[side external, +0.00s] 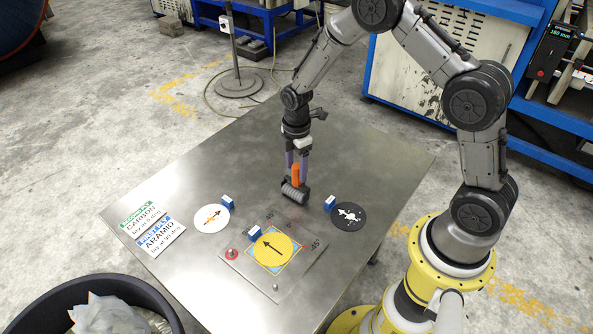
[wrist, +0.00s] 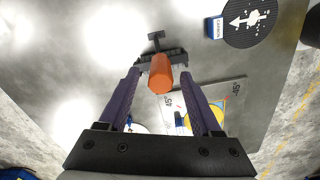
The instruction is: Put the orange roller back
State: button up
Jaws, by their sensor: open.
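The orange roller has an orange handle (side external: 296,174) and a dark ribbed drum (side external: 293,191). It is at the far edge of the grey plate, with the handle pointing up and the drum low, at or near the table top. My gripper (side external: 298,168) points down over it with its two purple fingers apart, one on each side of the handle. In the wrist view the orange handle (wrist: 161,75) lies between the open fingertips, with small gaps showing. A dark bracket (wrist: 156,42) shows beyond the handle; I cannot tell whether it is part of the roller or a holder.
Cards (side external: 159,237) lie left. The far table (side external: 240,150) is clear.

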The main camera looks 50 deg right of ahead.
jog(key=s+a+r+m+t, duration=0.1)
jog(key=s+r+m, duration=0.15)
jog(key=r, duration=0.75)
jog(key=s+r+m+t, duration=0.1)
jog(key=s+r, duration=0.2)
jog(key=r, duration=0.7)
jog(key=s+a+r+m+t, duration=0.1)
jog(key=s+r+m, duration=0.2)
jog(key=s, duration=0.7)
jog(key=s+a+r+m+t, duration=0.1)
jog(key=s+r+m, duration=0.3)
jog(key=s+m, duration=0.4)
jog(key=shift+s+a+r+t, duration=0.15)
jog(key=shift+s+r+t, duration=0.1)
jog(key=shift+s+t, duration=0.7)
jog(key=shift+s, duration=0.15)
